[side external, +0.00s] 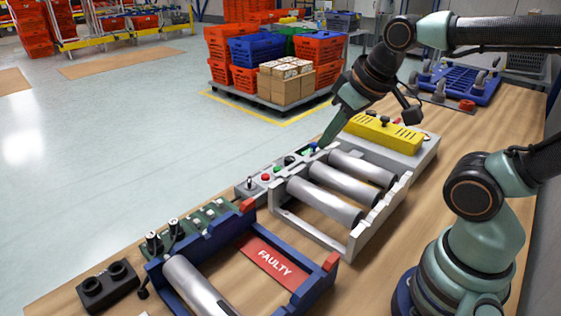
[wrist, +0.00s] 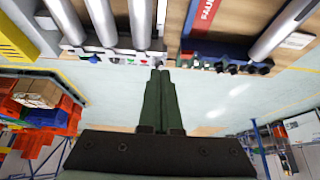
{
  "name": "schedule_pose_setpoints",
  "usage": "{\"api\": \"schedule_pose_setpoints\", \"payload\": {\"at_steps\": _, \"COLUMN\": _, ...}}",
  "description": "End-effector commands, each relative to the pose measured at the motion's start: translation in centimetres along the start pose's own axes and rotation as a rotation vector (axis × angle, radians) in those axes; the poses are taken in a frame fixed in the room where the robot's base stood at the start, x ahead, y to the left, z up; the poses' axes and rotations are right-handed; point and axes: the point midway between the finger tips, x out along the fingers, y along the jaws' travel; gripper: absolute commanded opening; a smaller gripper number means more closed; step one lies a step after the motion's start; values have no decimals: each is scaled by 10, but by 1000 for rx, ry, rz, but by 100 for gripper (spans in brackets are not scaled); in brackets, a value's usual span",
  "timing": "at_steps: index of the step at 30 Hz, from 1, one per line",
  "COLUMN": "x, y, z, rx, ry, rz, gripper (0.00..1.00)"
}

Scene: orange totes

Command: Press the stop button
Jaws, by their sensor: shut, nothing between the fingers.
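A red button (side external: 265,177) sits on the grey control strip (side external: 241,190) along the roller conveyor's edge, between a small lever switch and a green button (side external: 277,169). No label is readable on it. A blue button (side external: 313,146) is at the strip's far end. My gripper (side external: 325,144) is shut and empty, pointing down close to that far end, apart from the red button. Whether its tip touches anything there is unclear. In the wrist view my shut gripper (wrist: 159,73) lies across the middle, its tip close below the row of controls; the green button (wrist: 93,60) is to its left.
Steel rollers (side external: 325,201) lie beside the strip. A yellow box (side external: 384,133) stands behind the gripper. A blue frame with a red FAULTY plate (side external: 270,261) is in front. A black two-hole block (side external: 107,285) is at front left. Crates stand on the floor beyond.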

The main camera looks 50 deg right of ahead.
Motion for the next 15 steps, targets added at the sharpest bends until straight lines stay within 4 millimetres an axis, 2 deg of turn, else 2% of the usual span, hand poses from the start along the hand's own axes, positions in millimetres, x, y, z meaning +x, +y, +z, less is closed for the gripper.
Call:
{"api": "schedule_pose_setpoints", "payload": {"at_steps": 8, "x": -1, "y": 1, "z": -8, "rx": -47, "ry": -16, "rz": 1, "gripper": 0}}
{"api": "schedule_pose_setpoints", "payload": {"at_steps": 15, "x": 0, "y": 6, "z": -44, "rx": -279, "ry": -93, "rz": -6, "gripper": 0}}
